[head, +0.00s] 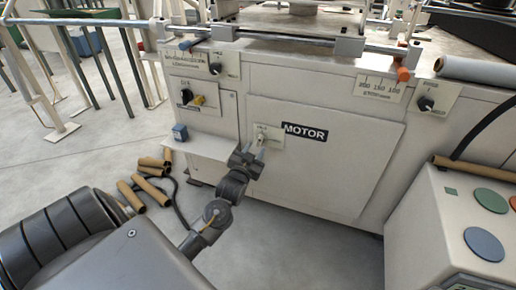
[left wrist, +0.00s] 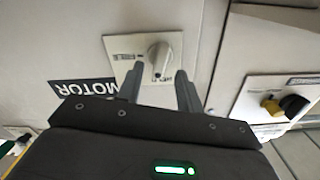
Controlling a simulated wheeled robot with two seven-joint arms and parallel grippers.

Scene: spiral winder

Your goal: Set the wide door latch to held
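The wide door (head: 325,165) is a pale panel with a black MOTOR label (head: 305,132), and it looks closed. Its latch is a light knob (head: 262,137) on a small plate near the door's upper left edge. In the left wrist view the latch knob (left wrist: 158,55) shows whole, with its grip pointing toward my gripper. My left gripper (head: 250,153) is right at the latch, partly covering the plate. In the left wrist view its two fingers (left wrist: 160,72) are apart, one on each side of the knob's grip; contact is not clear. My right gripper is not in view.
A narrower panel left of the door carries a black and yellow switch (head: 197,100). Cardboard tubes (head: 130,190) lie on the floor. A control box with coloured buttons (head: 484,243) stands at right.

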